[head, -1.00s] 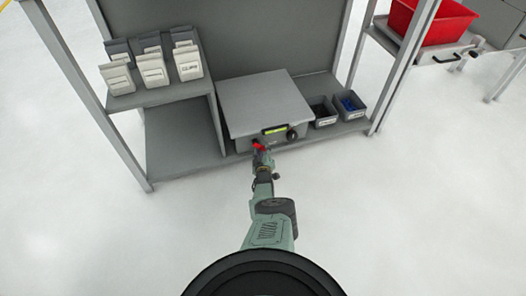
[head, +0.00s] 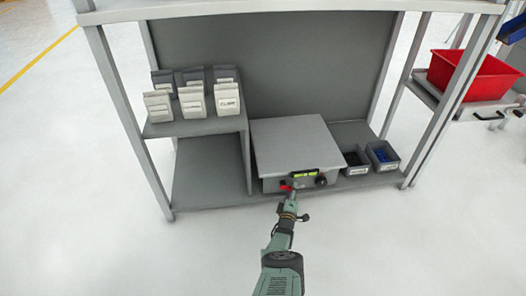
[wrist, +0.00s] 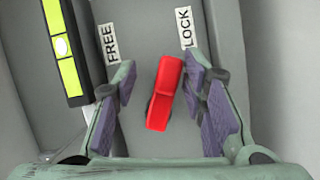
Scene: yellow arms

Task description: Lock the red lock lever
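The red lock lever (wrist: 164,92) sits on the front of a grey box (head: 292,147), between a FREE label (wrist: 109,43) and a LOCK label (wrist: 185,27). In the wrist view it tilts slightly, its upper end leaning toward the LOCK side. My gripper (wrist: 162,95) is open, with one purple-padded finger on each side of the lever. The right pads are close to the lever's upper part; I cannot tell whether they touch it. In the head view the lever (head: 286,187) is a small red patch at the tip of my arm.
A yellow-green level vial (wrist: 63,46) is beside the FREE label. A dark knob (head: 321,180) is on the box front to the right. Small grey bins (head: 383,158) stand right of the box. Label-bearing containers (head: 192,103) stand on the left shelf. The floor in front is clear.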

